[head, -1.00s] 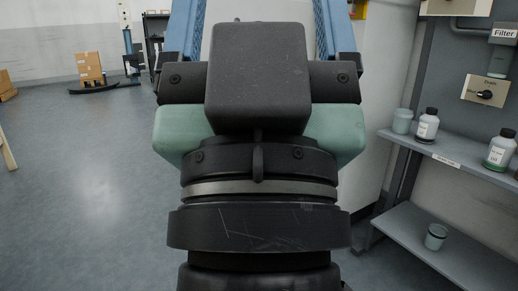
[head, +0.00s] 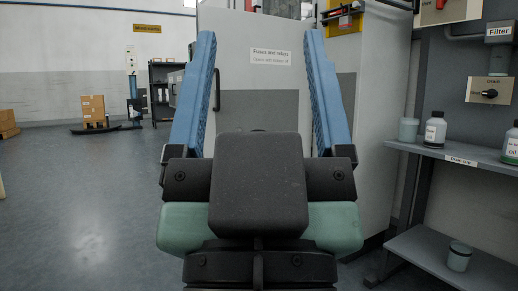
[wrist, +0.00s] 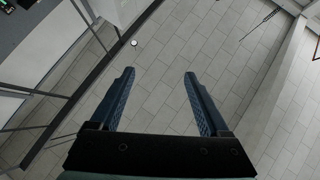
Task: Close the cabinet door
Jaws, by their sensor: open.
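The grey-and-white cabinet (head: 381,125) stands ahead of me in the head view. Its front panel, labelled "Fuses and relays" (head: 270,57), has a dark vertical handle (head: 217,90) near its left edge. My gripper hides part of this panel, and I cannot tell how far the door stands open. My gripper (head: 259,38) is open and empty, its two blue ribbed fingers pointing up in the picture in front of the panel. In the wrist view my gripper (wrist: 158,75) is spread over bare tiled floor, with nothing between the fingers.
At the right, a workbench shelf (head: 440,153) carries bottles (head: 435,130) and a jar (head: 408,130). A lower shelf (head: 425,255) holds another jar (head: 459,256). Cardboard boxes (head: 93,107) and a dark rack (head: 162,95) stand far left.

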